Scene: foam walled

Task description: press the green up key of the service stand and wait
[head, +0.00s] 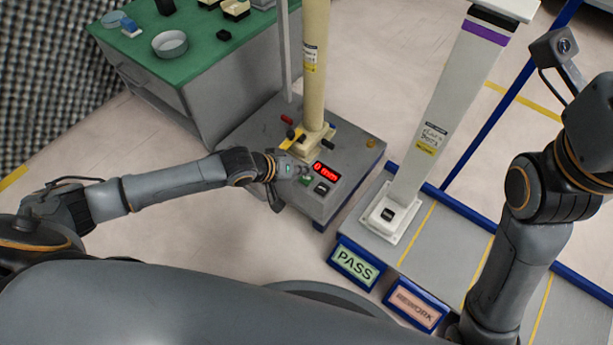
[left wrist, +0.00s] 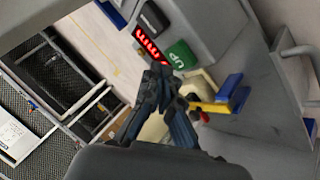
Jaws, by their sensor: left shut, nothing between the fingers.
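The service stand (head: 255,135) is a grey base with a cream column (head: 315,60). Its top has a red display (head: 326,171) reading 0 mm, a green key (head: 305,181) and a black key (head: 321,188). In the left wrist view the green key (left wrist: 181,54) reads UP, beside the red display (left wrist: 150,44) and the black key (left wrist: 153,17). My left gripper (head: 302,172) is shut and empty, its fingertips (left wrist: 160,72) right by the green key. I cannot tell whether they touch it. My right arm shows at the right, but its gripper is out of view.
A green-topped bench (head: 140,62) with dishes and small parts stands behind left. Right of the stand, a second pale column (head: 440,120) rises from a grey platform with PASS (head: 355,263) and REWORK (head: 415,307) signs. Open floor (head: 180,250) lies in front of the stand.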

